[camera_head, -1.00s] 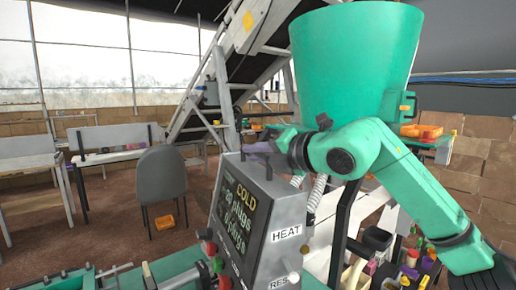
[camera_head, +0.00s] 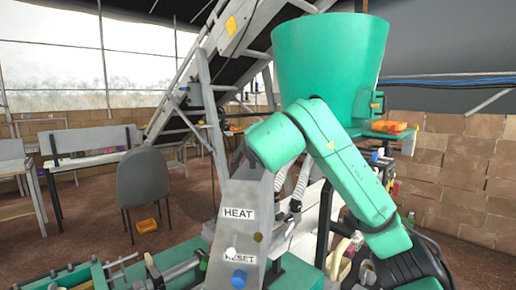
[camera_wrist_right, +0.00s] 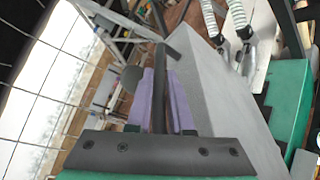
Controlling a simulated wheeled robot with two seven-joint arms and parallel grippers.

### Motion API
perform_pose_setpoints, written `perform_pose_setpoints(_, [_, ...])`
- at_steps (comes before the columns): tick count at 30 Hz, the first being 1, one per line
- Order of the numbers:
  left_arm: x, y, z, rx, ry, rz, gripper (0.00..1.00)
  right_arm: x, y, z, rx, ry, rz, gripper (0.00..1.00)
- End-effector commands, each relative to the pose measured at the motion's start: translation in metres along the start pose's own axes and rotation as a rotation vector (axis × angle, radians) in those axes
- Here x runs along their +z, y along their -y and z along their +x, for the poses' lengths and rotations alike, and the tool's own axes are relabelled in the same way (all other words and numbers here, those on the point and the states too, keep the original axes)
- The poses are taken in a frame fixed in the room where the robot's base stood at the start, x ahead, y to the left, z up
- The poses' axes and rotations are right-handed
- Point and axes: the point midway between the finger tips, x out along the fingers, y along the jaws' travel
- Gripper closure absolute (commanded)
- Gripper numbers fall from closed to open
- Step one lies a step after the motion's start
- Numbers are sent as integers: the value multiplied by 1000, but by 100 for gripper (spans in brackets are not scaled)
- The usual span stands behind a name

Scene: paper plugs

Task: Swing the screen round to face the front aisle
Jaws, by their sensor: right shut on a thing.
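The screen (camera_head: 238,215) is a grey box on the green bench. Its narrow side, with HEAT and RESET labels, faces me, and its lettered face is turned out of sight to the left. In the right wrist view its grey casing (camera_wrist_right: 215,95) fills the middle right. My right arm reaches in from the right to the screen's top. My right gripper, with purple fingers (camera_wrist_right: 160,100), is shut on a dark bar at the screen's edge; the exact contact is partly hidden. In the head view its fingers are hidden behind the arm. My left gripper is not in view.
A large green hopper (camera_head: 330,60) stands behind my right arm, beside a sloping conveyor (camera_head: 240,60). A grey chair (camera_head: 143,185) stands on the open brown floor at left. Ribbed hoses (camera_head: 300,185) run close to the screen's right side.

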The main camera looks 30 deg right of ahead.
Motion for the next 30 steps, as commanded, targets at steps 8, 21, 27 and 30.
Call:
perform_pose_setpoints(8, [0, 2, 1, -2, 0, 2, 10, -4, 3, 1, -22, 9, 2, 100])
perform_pose_setpoints(21, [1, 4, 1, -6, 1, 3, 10, -3, 3, 1, -21, 10, 2, 53])
perform_pose_setpoints(27, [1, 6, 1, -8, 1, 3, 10, -2, 2, 0, -18, 13, 3, 53])
perform_pose_setpoints(30, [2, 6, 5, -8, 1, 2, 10, -2, 3, -5, -16, 13, 3, 53])
